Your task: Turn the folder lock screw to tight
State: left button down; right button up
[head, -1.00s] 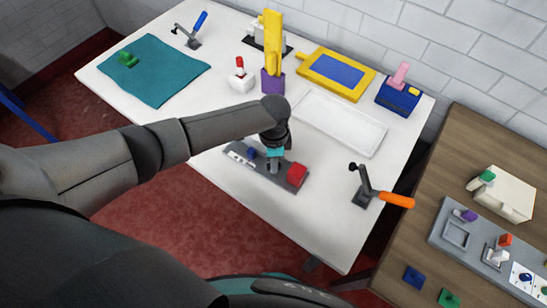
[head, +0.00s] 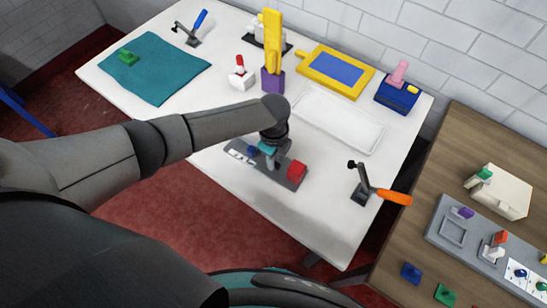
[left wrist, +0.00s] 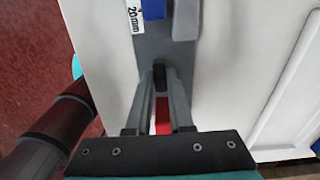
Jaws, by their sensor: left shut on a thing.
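The grey folder plate (head: 237,159) lies near the front edge of the white table. It carries a blue block (head: 251,150), a red block (head: 297,171) and a white scale strip. My left gripper (head: 273,165) points down over the plate, between the two blocks. In the left wrist view its fingers (left wrist: 159,78) are shut on a small black knob (left wrist: 158,74), which looks like the lock screw. The blue block (left wrist: 153,9) and a grey bar (left wrist: 186,18) show beyond it, beside a "20mm" label. The knob is hidden in the head view. My right gripper is not in view.
A clamp with an orange handle (head: 392,197) stands at the table's right. A white tray (head: 340,120), a yellow-framed blue pad (head: 335,72) and a purple-based yellow post (head: 272,78) stand behind. A teal cloth (head: 165,75) lies left. The table's front middle is clear.

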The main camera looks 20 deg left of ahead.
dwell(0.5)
pick_arm(q)
jog(key=c, duration=0.8)
grip_release()
jog(key=shift+r, duration=0.1)
notch_tip(320, 180, up, 15)
jog(key=p, duration=0.2)
